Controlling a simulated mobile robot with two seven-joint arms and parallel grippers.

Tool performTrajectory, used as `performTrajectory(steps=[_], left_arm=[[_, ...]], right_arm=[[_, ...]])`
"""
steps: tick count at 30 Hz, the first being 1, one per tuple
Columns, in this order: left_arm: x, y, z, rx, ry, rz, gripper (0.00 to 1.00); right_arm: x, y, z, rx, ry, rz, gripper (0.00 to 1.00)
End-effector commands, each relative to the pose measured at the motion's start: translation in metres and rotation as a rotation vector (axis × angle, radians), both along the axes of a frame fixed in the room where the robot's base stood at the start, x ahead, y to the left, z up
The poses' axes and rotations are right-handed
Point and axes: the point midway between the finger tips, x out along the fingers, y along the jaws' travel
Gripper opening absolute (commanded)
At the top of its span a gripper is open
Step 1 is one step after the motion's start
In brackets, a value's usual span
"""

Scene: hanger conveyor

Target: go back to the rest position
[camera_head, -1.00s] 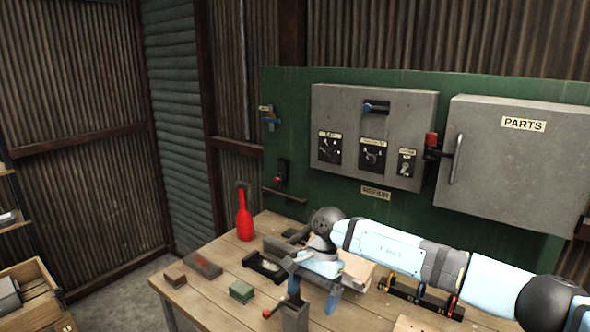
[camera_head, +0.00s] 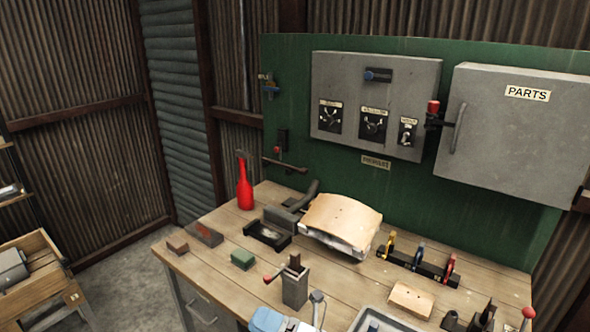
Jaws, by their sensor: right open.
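My right gripper (camera_head: 280,322) shows only in part at the bottom edge, as light blue and white pieces below the small grey vise. Most of it is cut off by the frame, and it is clear of the parts on the bench. It is open, and I see nothing held in it. My left gripper is not in view.
The wooden workbench (camera_head: 225,262) carries a red bottle (camera_head: 244,187), a green block (camera_head: 243,259), a grey vise (camera_head: 295,284), a curved wooden-topped piece (camera_head: 342,218) and a black rack (camera_head: 418,266). A grey PARTS cabinet (camera_head: 515,135) hangs on the green board behind.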

Motion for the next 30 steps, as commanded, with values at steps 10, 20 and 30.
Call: performTrajectory(steps=[10, 20, 30], left_arm=[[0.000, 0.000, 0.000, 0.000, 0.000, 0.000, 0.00], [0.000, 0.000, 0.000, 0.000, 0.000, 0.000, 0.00], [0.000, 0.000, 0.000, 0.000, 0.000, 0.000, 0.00]], right_arm=[[-0.037, -0.133, -0.111, 0.503, 1.074, -0.414, 0.93], [-0.154, -0.243, -0.215, 0.960, 1.815, -0.743, 0.93], [-0.186, -0.263, -0.231, 1.066, 1.954, -0.816, 0.93]])
